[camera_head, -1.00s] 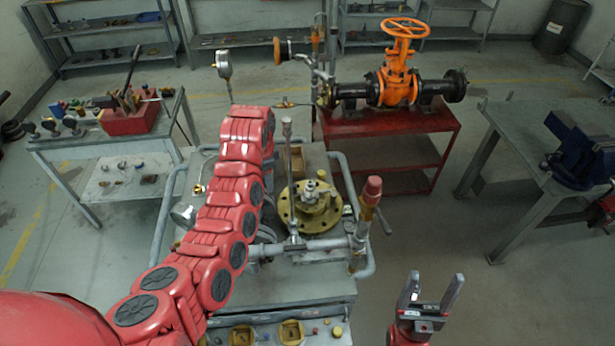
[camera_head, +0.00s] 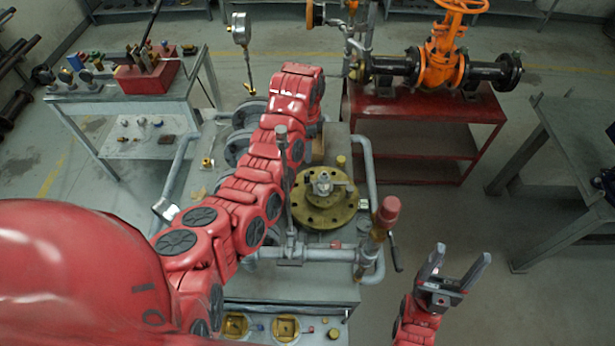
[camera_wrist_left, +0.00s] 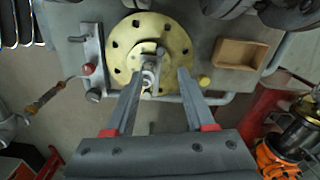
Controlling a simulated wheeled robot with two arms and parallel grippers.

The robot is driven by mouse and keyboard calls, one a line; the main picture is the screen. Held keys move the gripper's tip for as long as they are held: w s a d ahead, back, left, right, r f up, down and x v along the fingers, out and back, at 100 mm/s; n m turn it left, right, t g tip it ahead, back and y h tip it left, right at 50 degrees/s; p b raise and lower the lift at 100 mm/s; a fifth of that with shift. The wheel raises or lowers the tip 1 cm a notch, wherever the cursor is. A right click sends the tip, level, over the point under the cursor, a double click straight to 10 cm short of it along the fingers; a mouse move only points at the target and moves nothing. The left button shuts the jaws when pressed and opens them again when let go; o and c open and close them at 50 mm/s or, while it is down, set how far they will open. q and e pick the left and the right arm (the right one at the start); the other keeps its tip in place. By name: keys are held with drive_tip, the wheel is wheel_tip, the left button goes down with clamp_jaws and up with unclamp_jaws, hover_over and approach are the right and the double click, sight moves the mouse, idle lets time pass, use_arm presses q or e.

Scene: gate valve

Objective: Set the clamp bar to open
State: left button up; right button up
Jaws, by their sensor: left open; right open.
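A tall grey upright bar (camera_head: 285,185) with a thicker top end rises from the horizontal grey pipe (camera_head: 325,254) on the bench. It looks like the clamp bar, but I cannot be sure. The round yellow flange (camera_head: 313,215), with a grey fitting at its centre, lies just behind the pipe. In the left wrist view, my left gripper (camera_wrist_left: 157,80) is open above the flange (camera_wrist_left: 172,39), its fingers either side of the central fitting, with no visible grasp. My arm hides that gripper in the head view. My right gripper (camera_head: 460,256) is open and empty, right of the bench.
A red-capped post (camera_head: 380,225) stands at the bench's right front. A small wooden tray (camera_wrist_left: 240,53) lies beside the flange. The orange valve (camera_head: 441,58) is on a red stand (camera_head: 425,108) behind right. A side table (camera_head: 120,104) stands left.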

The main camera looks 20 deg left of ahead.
sight(307, 174)
use_arm(q)
wheel_tip(307, 174, down, 14)
drive_tip(key=b, duration=0.5)
drive_tip(key=shift+w+r, duration=0.1)
drive_tip(key=shift+r, duration=0.1)
clamp_jaws()
idle(1.0)
